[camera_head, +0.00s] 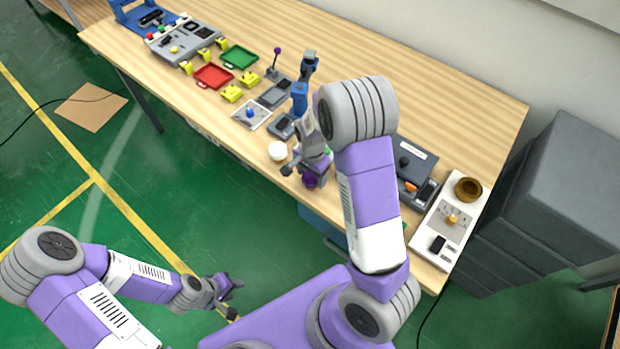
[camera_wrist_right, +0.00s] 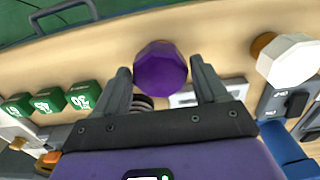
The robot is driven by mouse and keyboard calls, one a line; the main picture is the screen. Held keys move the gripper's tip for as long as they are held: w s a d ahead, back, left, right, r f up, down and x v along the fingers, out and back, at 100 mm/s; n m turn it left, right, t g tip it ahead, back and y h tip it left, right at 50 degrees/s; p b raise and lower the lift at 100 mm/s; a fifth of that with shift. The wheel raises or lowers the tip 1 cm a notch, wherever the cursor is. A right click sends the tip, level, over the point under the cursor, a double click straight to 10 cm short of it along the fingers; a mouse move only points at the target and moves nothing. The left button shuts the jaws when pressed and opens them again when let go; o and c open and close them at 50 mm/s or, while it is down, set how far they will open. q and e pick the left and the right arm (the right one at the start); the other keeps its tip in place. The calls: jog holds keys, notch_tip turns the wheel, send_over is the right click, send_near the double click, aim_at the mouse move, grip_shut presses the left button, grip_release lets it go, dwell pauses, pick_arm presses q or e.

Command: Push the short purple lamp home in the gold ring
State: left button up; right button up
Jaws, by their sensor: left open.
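The purple lamp (camera_wrist_right: 160,68) shows a faceted cap between the fingers of my right gripper (camera_wrist_right: 162,75) in the right wrist view; both fingers appear to touch its sides. A ribbed grey part shows just below the cap. In the head view the lamp (camera_head: 310,181) is near the table's front edge, partly covered by my right gripper (camera_head: 308,168). A gold-brown ring (camera_head: 468,189) stands on a white panel at the right end of the table; I cannot tell if it is the task's ring. My left gripper (camera_head: 228,290) is open and empty, away from the table.
A white lamp-like piece (camera_wrist_right: 288,60) with an orange part lies right of my right gripper in the wrist view. Green numbered blocks (camera_wrist_right: 48,101) stand to its left. Red (camera_head: 213,76) and green (camera_head: 239,57) trays are farther left on the table. Grey cabinets (camera_head: 560,190) stand at right.

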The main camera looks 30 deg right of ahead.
aim_at(311, 175)
jog(key=c, duration=0.5)
jog(key=shift+r, duration=0.15)
jog(key=shift+r+p, duration=2.25)
jog(key=shift+r, duration=0.15)
